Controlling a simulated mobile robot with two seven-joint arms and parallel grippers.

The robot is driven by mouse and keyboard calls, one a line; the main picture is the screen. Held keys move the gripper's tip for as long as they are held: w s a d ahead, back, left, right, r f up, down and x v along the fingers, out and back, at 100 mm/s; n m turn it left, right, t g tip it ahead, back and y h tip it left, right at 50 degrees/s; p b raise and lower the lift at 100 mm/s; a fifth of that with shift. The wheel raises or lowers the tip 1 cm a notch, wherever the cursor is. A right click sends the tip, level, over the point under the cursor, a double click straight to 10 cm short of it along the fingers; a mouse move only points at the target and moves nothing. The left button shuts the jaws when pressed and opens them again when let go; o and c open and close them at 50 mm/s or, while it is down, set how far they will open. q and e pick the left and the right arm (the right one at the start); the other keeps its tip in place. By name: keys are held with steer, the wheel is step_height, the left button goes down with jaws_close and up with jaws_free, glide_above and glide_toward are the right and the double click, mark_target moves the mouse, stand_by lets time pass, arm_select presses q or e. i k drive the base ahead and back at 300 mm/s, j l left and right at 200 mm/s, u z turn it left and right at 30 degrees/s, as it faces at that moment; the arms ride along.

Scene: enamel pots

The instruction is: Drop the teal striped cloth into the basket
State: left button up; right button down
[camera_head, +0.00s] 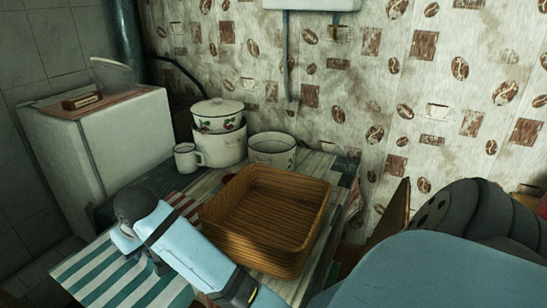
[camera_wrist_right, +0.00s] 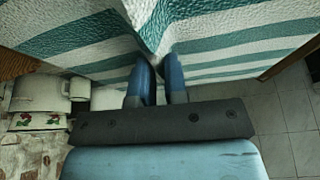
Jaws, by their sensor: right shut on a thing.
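The teal and white striped cloth (camera_head: 95,277) lies at the near left of the table in the head view. In the right wrist view the cloth (camera_wrist_right: 70,38) fills the top, with a raised fold between my fingers. My right gripper (camera_head: 157,268) is over the cloth, left of the basket. In the right wrist view my right gripper (camera_wrist_right: 160,65) is shut on the fold; the rest of the cloth spreads around it. The brown wicker basket (camera_head: 318,215) stands in the middle of the table and looks empty. My left gripper is not in view.
A white mug (camera_head: 187,158), a stack of enamel pots (camera_head: 219,146) and another pot (camera_head: 272,149) stand behind the basket. A white cabinet (camera_head: 105,150) is at the left. A patterned wall (camera_head: 400,70) closes the back.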

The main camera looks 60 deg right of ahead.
mark_target(284, 227)
steer(key=k+z, duration=0.3)
steer(key=k+l+z, duration=0.1)
steer(key=z, duration=1.65)
steer(key=j+z, duration=0.2)
steer(key=j, duration=1.45)
steer(key=k+l+u, duration=0.3)
steer(key=i+l, duration=0.05)
steer(key=l, duration=0.05)
